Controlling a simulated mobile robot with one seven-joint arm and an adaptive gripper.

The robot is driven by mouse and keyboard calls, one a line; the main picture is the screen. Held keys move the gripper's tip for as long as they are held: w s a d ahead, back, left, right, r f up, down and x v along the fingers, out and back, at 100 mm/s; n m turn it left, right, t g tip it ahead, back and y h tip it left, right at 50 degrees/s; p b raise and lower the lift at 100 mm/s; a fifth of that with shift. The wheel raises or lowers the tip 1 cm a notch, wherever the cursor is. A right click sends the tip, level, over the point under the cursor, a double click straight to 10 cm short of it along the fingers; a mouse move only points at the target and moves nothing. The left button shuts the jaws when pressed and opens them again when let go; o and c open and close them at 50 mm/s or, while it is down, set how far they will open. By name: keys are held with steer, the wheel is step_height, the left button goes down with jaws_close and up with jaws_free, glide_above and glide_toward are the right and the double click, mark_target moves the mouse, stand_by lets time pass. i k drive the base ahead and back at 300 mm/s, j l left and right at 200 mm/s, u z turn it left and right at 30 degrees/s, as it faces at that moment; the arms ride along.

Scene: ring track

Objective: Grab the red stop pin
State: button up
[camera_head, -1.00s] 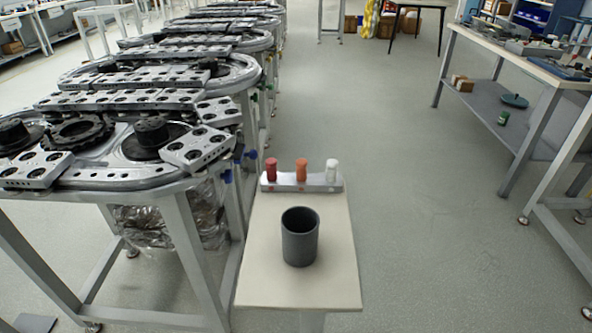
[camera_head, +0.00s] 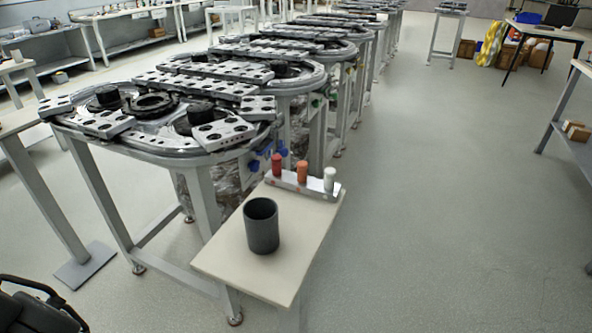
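The red stop pin (camera_head: 277,165) stands upright at the left end of a small metal holder (camera_head: 300,184). An orange pin (camera_head: 302,171) stands in the middle and a white pin (camera_head: 329,179) at the right end. The holder sits at the far edge of a small pale table (camera_head: 228,255). A dark grey cup (camera_head: 262,227) stands in front of the pins on the same table. A black part that looks like my gripper (camera_head: 42,308) is cut off at the lower left corner, far from the pins. Its fingers cannot be made out clearly.
A ring track table (camera_head: 160,138) with metal blocks stands close behind and left of the small table, with more track tables (camera_head: 310,48) behind it. Open floor (camera_head: 450,200) lies to the right. A workbench (camera_head: 570,140) stands at the right edge.

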mark_target(276, 164)
steer(key=l+u, duration=0.25)
steer(key=l, duration=1)
steer(key=i+l, duration=0.1)
steer(key=l, duration=0.35)
steer(key=i+l+u, duration=0.1)
steer(key=l, duration=0.3)
steer(key=i+l, duration=0.15)
steer(key=l, duration=0.3)
steer(key=i+l+u, duration=0.1)
steer(key=l, duration=0.3)
